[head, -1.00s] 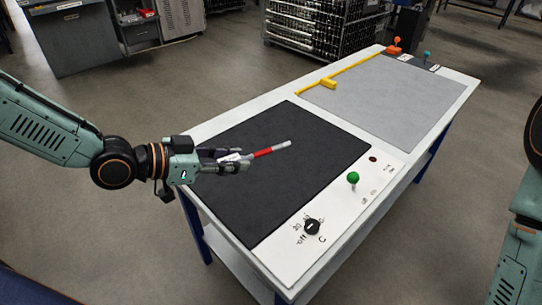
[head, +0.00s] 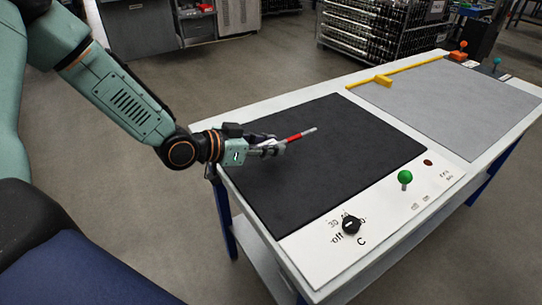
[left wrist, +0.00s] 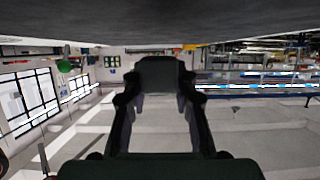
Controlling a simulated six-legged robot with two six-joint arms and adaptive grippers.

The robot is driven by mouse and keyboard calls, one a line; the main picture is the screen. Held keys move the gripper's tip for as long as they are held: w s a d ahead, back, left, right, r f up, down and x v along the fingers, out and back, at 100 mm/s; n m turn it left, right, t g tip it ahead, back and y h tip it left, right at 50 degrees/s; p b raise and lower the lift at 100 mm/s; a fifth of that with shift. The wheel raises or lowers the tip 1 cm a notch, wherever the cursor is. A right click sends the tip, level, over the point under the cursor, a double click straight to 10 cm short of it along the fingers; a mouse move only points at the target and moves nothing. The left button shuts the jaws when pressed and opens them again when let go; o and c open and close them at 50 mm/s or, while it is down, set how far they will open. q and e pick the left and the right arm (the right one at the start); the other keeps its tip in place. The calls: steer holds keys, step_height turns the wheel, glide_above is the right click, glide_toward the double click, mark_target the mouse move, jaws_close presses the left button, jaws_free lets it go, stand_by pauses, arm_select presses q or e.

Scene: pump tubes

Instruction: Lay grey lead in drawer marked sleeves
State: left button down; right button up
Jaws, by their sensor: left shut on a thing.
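My left gripper (head: 271,149) is shut on a slim stick (head: 294,137) with a red band, a white part near the fingers and a grey far end. It holds the stick over the black mat (head: 345,165), pointing right and slightly up in the picture. The left wrist view shows the dark fingers (left wrist: 158,78), but I cannot make out the stick there. I cannot pick out a separate grey lead. A grey cabinet (head: 165,28) stands at the back left; no drawer label is readable. My right gripper is out of view.
The white bench (head: 325,272) carries a green knob (head: 405,177), a black dial (head: 351,225), a grey mat (head: 455,100) and a yellow bar (head: 383,80). A loaded rack (head: 375,30) stands behind. Open floor (head: 250,70) lies between bench and cabinet.

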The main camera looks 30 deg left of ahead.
arm_select(q)
step_height(320, 180, down, 3)
steer(key=shift+r+b, duration=0.1)
steer(key=shift+b, duration=0.5)
steer(key=shift+w+d, duration=0.1)
steer(key=shift+w, duration=0.15)
steer(key=shift+d, duration=0.1)
steer(key=shift+s+a, duration=0.2)
steer(key=shift+s, duration=0.05)
steer(key=c, duration=1.5)
jaws_free()
steer(key=shift+w+f, duration=0.1)
steer(key=shift+f, duration=0.1)
steer(key=o, duration=0.4)
steer(key=shift+w+d+f, duration=0.1)
steer(key=shift+w+d, duration=0.05)
steer(key=shift+c, duration=0.2)
steer(key=shift+o, duration=0.4)
